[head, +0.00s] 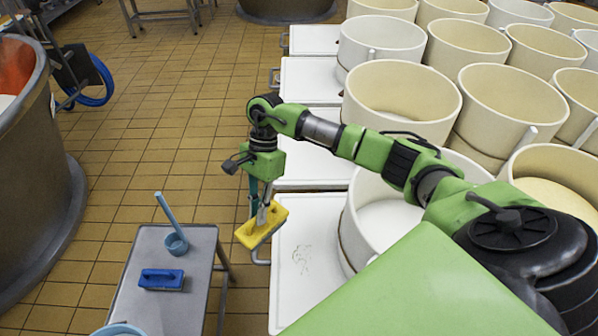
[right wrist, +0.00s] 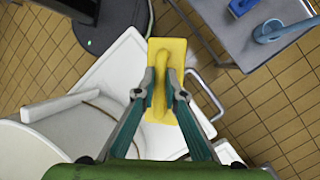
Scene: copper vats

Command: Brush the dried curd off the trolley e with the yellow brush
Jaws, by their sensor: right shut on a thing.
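The yellow brush (head: 262,226) is in my right gripper (head: 262,208), which is shut on its handle. The brush hangs in the air by the left edge of the nearest white trolley (head: 293,300); I cannot tell its exact height. Dried curd (head: 302,258) shows as a faint greyish patch on that trolley's top, right of and below the brush in the head view. In the right wrist view the fingers (right wrist: 160,90) grip the yellow brush (right wrist: 171,55) from both sides. The curd is not clear there. My left gripper is not in view.
A grey side table (head: 190,305) at lower left holds a blue brush (head: 161,279) and a blue ladle (head: 176,243). Cream tubs (head: 402,95) crowd the right, one standing on the near trolley. A large vat (head: 40,190) stands at left. Tiled floor lies open between.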

